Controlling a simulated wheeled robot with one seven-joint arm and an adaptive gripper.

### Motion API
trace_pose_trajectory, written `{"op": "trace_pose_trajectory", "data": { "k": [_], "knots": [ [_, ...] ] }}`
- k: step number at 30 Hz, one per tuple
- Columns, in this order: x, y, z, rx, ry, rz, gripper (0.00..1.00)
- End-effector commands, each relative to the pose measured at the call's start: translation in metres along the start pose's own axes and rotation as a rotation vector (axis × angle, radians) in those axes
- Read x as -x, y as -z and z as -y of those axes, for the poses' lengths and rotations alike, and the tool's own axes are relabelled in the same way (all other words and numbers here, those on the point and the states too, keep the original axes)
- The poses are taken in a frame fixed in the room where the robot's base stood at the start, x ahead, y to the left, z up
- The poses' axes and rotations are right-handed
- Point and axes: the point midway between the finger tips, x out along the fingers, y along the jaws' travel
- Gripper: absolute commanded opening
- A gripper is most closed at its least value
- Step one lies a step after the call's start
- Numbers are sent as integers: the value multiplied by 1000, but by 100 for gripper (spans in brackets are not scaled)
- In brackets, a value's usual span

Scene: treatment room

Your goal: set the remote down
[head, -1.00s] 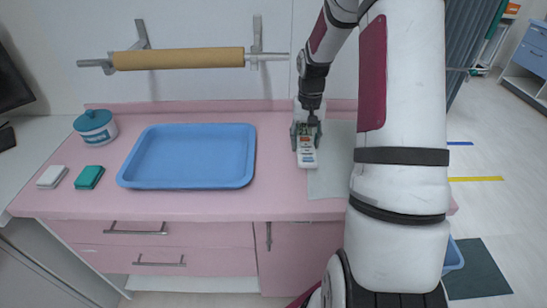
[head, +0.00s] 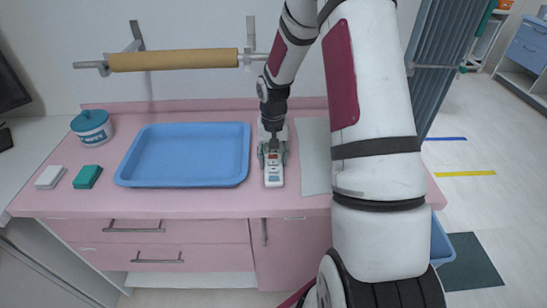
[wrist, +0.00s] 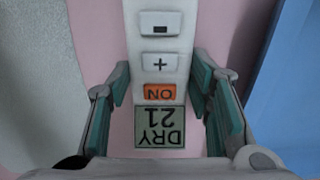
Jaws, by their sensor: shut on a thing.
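The remote (head: 274,178) is white, with its buttoned face up. It is just right of the blue tray, over the pink counter. In the wrist view the remote (wrist: 158,60) shows minus and plus buttons, an orange ON button and a display reading DRY 21, upside down. My gripper (head: 272,157) points down and is shut on the sides of the remote. In the wrist view my gripper (wrist: 161,88) has green-padded fingers on both sides of it. I cannot tell whether the remote touches the counter.
The blue tray (head: 185,181) is empty, close to the left of the remote. A grey mat (head: 315,160) lies to the right, partly behind my arm. A teal-lidded jar (head: 92,128), a white block (head: 50,177) and a green block (head: 87,177) stand at the left. The pink counter (head: 225,203) has bare front space.

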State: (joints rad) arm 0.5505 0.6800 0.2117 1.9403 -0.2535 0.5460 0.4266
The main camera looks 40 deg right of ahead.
Motion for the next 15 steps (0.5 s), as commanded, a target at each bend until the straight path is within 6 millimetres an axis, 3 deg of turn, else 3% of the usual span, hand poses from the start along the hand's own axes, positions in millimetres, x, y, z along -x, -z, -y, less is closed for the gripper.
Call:
{"op": "trace_pose_trajectory", "data": {
  "k": [6, 7, 9, 15],
  "knots": [
    [-3, 0, 0, -1, 0, 0, 14],
    [-3, 0, 0, -1, 0, 0, 51],
    [-3, 0, 0, -1, 0, 0, 66],
    [-3, 0, 0, -1, 0, 0, 66]
  ]
}}
